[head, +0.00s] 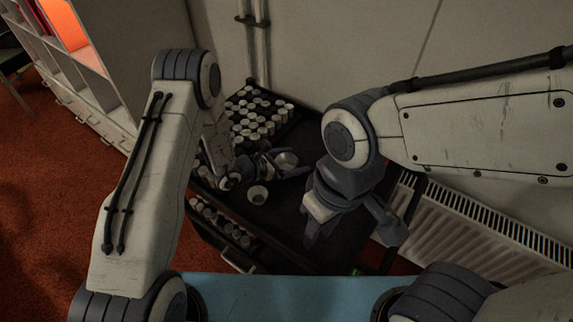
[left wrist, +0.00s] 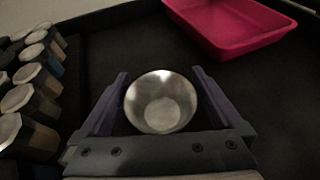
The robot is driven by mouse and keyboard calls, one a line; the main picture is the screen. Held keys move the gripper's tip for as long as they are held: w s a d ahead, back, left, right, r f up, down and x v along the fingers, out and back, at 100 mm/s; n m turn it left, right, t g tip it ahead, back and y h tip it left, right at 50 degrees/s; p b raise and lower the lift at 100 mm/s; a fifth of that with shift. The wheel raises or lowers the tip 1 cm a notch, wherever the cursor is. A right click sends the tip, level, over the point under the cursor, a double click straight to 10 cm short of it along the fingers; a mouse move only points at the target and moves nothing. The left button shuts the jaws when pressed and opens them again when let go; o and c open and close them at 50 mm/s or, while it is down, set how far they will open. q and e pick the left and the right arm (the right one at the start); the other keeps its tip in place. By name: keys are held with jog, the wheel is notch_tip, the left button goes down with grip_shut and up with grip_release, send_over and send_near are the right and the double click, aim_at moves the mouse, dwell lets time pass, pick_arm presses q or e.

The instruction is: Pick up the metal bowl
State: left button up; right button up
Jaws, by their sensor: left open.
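The metal bowl (left wrist: 160,101) is round and shiny and sits on the dark surface between the two purple fingers of my left gripper (left wrist: 160,76). The fingers stand open on either side of it; a narrow gap shows at the right, and I cannot tell whether the left finger touches. In the head view the metal bowl (head: 286,159) shows small at my left gripper (head: 284,166), over the dark cart. My right gripper (head: 312,232) points down nearer the front of the cart, apart from the bowl; its jaws are too dark to read.
Several white-topped jars (head: 257,118) fill the cart's back left; jars (left wrist: 38,92) also line the wrist view's left side. A pink tray (left wrist: 228,38) lies beyond the bowl. A radiator (head: 475,225) is at right.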

aim_at(292, 166)
pick_arm(q)
jog(key=shift+w+d+f, duration=0.1)
jog(key=shift+d, duration=0.15)
jog(key=c, duration=1.1)
jog(key=shift+c, duration=0.2)
jog(key=shift+r, duration=0.55)
jog(key=r, duration=0.3)
jog(key=shift+s+a+r, duration=0.3)
jog(key=shift+s, duration=0.05)
jog(key=s+a+r, duration=0.6)
jog(key=s, duration=0.3)
jog(key=a+p, duration=0.3)
jog(key=a, duration=0.3)
jog(key=a+p, duration=0.4)
jog(key=a, duration=0.2)
jog(key=shift+s+a+r, duration=0.15)
jog(key=shift+s+a, duration=0.05)
jog(key=shift+a, duration=0.25)
